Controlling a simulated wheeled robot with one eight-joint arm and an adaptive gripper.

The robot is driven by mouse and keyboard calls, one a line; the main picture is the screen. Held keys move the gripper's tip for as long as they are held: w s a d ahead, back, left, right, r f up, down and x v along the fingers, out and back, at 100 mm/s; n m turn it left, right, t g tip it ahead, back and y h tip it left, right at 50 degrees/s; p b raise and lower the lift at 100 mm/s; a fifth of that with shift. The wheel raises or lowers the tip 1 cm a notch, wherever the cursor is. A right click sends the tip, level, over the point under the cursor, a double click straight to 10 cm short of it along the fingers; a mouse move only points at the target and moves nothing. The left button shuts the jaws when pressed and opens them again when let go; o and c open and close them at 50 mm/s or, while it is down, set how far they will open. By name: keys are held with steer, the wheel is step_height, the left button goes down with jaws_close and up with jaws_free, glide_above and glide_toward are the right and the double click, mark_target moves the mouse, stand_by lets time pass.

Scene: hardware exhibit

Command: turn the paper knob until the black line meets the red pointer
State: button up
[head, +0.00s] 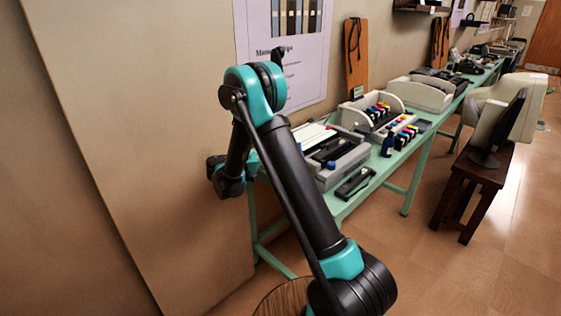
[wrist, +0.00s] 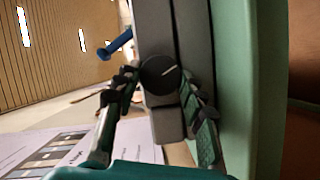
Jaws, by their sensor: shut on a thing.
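In the wrist view a round black knob (wrist: 158,73) sits at the end of a grey machine. A short pale line runs on its face, slanting up to the right. My gripper (wrist: 160,79) has one finger on each side of the knob and is shut on it. I cannot make out a black line or a red pointer. In the head view a grey machine (head: 349,158) stands at the near end of the green table; my arm covers part of it, and the knob cannot be seen there.
A blue rod-like part (wrist: 115,44) sticks out left of the knob. The green table (head: 420,150) carries a row of other machines, small coloured bottles (head: 378,110) and a dark bottle (head: 387,146). A wall with a poster (head: 305,70) is close behind my arm.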

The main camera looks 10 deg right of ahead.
steer(key=shift+n, duration=0.3)
stand_by(0.4)
steer(key=o, duration=1.2)
steer(key=shift+c, duration=0.2)
steer(key=shift+a, duration=0.1)
steer(key=v, duration=0.7)
steer(key=shift+a, duration=0.2)
steer(key=shift+f, duration=0.1)
